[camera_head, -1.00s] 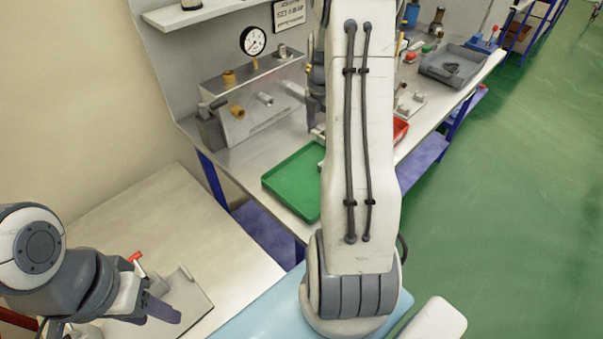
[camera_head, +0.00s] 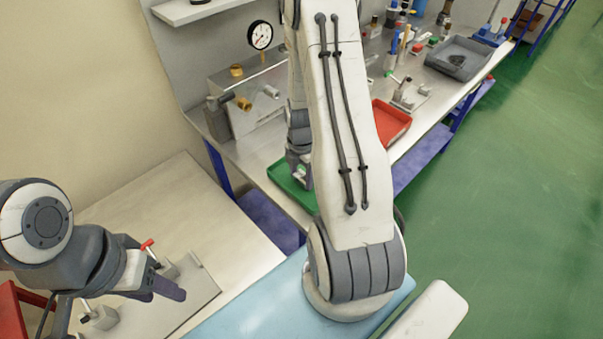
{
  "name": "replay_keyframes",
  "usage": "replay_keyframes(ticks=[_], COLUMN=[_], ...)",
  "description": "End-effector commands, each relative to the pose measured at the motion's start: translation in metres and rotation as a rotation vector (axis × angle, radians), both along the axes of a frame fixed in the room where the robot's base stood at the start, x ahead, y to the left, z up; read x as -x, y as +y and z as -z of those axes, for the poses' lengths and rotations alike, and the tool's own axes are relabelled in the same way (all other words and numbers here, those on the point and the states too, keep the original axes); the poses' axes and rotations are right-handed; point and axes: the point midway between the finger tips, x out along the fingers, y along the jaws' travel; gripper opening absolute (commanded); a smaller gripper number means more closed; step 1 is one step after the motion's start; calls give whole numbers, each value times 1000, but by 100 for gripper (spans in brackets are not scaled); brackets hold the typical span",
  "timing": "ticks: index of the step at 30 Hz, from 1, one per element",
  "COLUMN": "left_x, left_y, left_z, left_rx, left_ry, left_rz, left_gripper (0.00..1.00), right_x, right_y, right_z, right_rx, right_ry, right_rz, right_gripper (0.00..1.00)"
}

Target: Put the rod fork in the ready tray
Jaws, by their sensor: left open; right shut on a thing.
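The green tray (camera_head: 285,183) lies at the front edge of the metal bench, partly hidden behind my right arm. The red tray (camera_head: 391,120) lies to the right of that arm. I cannot read a label on either tray. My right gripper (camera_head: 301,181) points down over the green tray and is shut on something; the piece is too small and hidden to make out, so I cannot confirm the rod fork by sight. My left gripper (camera_head: 168,290) is open and empty at the lower left, above a grey plate (camera_head: 190,305).
A metal block with brass fittings (camera_head: 243,104) and a gauge (camera_head: 260,36) stand behind the green tray. A grey tray (camera_head: 459,57) is at the bench's far right. A red-handled fixture (camera_head: 160,262) is beside my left gripper. Green floor lies open at the right.

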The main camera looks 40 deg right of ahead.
Motion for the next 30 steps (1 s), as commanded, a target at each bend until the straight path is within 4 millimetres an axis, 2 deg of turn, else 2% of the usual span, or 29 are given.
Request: replay_keyframes(ticks=[11, 12, 14, 15, 24, 26, 30], left_x=[0, 0, 0, 0, 0, 0, 0], left_y=[0, 0, 0, 0, 0, 0, 0], left_z=[3, 3, 2, 2, 1, -3, 4], left_rx=[0, 0, 0, 0, 0, 0, 0], left_ry=[0, 0, 0, 0, 0, 0, 0], left_rz=[0, 0, 0, 0, 0, 0, 0], left_gripper=[50, 50, 50, 50, 50, 50, 50], right_x=[0, 0, 0, 0, 0, 0, -2], right_y=[-1, -1, -1, -1, -1, -1, -1], right_z=[5, 6, 5, 5, 3, -1, -14], right_rx=[1, 1, 1, 1, 1, 1, 4], right_ry=[-1, -1, -1, -1, -1, -1, -6], right_rz=[0, 0, 0, 0, 0, 0, 0], right_gripper=[8, 70, 93, 97, 97, 97, 97])
